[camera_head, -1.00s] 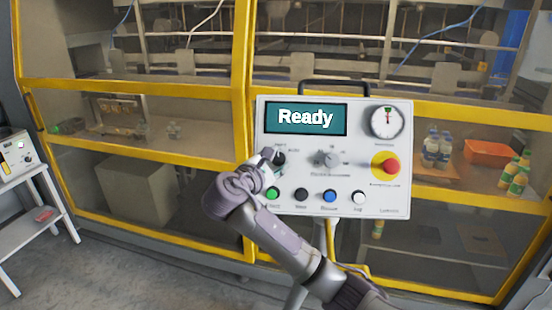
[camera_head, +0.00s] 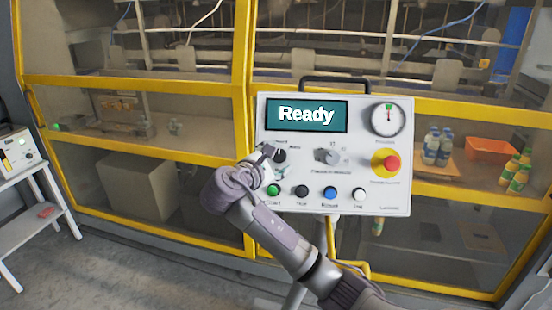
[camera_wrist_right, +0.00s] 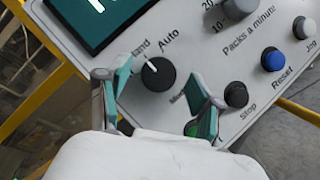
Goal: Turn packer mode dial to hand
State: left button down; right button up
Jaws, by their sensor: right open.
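The packer mode dial (camera_head: 280,156) is a small black knob at the left of the white control panel (camera_head: 362,205). In the right wrist view the dial (camera_wrist_right: 158,76) shows a white mark pointing up and left, towards the partly hidden "Hand" label, with "Auto" to the right of that label. My right gripper (camera_head: 268,160) is at the panel's left side by the dial. In the wrist view its two green-padded fingers (camera_wrist_right: 160,92) are open, one on each side of the dial, with gaps to it. My left gripper is not in view.
The panel has a "Ready" screen (camera_head: 306,116), a grey speed dial (camera_head: 326,156), a red emergency button (camera_head: 391,163) and a row of buttons, with the green one (camera_head: 273,189) close to my gripper. A yellow-framed machine (camera_head: 130,149) stands behind.

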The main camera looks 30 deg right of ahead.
jog(key=shift+a, duration=0.1)
jog(key=v, duration=1.2)
jog(key=w+f+n+t+y+b, duration=0.1)
jog(key=w+f+n+y+b, duration=0.3)
jog(key=f, duration=1.3)
notch_tip(320, 180, down, 25)
jog(key=s+a+m+g+y, duration=0.1)
jog(key=m+y, duration=0.1)
jog(key=y, duration=0.1)
jog(key=s+f+m+g+y+b, duration=0.1)
jog(key=s+f, duration=0.4)
jog(key=f, duration=0.2)
jog(key=s+a+f+m+g+y, duration=0.1)
jog(key=s+f, duration=0.3)
jog(key=f, duration=0.4)
jog(key=s+f+m+g+y+b, duration=0.1)
jog(key=s+f+y, duration=0.1)
jog(key=s+f, duration=0.4)
jog(key=s+f+m+g+y+b, duration=0.1)
jog(key=s+f+m, duration=0.2)
jog(key=s+f, duration=0.4)
jog(key=s+f+m+g+y+b, duration=0.1)
jog(key=s+f+m, duration=0.3)
jog(key=s, duration=1.2)
jog(key=s+f+m+g+y+b, duration=0.1)
jog(key=s+f+m, duration=0.2)
jog(key=s+f, duration=0.7)
jog(key=shift+s+a+g, duration=0.3)
jog(key=shift+s+a, duration=0.2)
jog(key=shift+s, duration=0.55)
